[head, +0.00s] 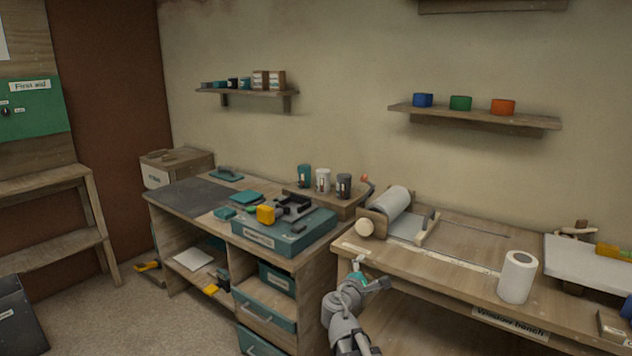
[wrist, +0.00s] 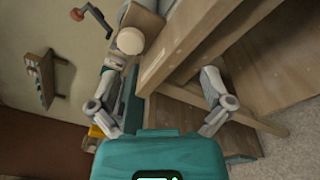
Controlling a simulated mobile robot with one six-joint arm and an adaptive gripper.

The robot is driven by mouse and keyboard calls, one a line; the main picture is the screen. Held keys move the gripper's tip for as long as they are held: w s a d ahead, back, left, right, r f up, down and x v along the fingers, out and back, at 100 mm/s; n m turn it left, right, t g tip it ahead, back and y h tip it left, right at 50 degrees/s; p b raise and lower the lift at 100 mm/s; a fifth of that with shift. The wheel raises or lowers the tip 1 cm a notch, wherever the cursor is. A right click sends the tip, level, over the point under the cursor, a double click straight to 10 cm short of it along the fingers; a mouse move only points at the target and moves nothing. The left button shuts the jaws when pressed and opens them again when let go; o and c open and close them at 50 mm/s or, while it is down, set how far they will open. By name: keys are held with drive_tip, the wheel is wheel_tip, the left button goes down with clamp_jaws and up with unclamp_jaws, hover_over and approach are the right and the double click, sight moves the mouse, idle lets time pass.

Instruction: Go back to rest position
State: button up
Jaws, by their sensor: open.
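My gripper (head: 372,277) is in front of the left end of the window bench (head: 420,265) in the head view, near its front edge. Its fingers are spread with nothing between them. In the wrist view my gripper (wrist: 165,100) shows a finger on each side of a teal body, and the bench's wooden edge and legs lie beyond. The arm reaches up from the bottom of the head view.
A teal case (head: 285,230) with a yellow item stands on the left workbench. A roller with a crank (head: 390,205) and a white paper roll (head: 518,276) stand on the window bench.

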drive_tip(key=s+d+f+m+g+y, duration=0.1)
drive_tip(key=s+d+f+m+g, duration=0.75)
drive_tip(key=f+m, duration=0.25)
drive_tip(key=s+a+f+m+g+y, duration=0.3)
drive_tip(key=s+f+m+y, duration=0.1)
drive_tip(key=s, duration=0.2)
drive_tip(key=s+a+f+m+g+y, duration=0.2)
drive_tip(key=s+f+m+g+y, duration=0.1)
drive_tip(key=s, duration=0.3)
wheel_tip(320, 180, up, 20)
drive_tip(key=a+y+p, duration=0.1)
drive_tip(key=p, duration=1.8)
drive_tip(key=shift+s+f+m+p, duration=0.15)
drive_tip(key=shift+s+m+p, duration=0.2)
drive_tip(key=shift+s+m, duration=0.1)
drive_tip(key=shift+g, duration=0.25)
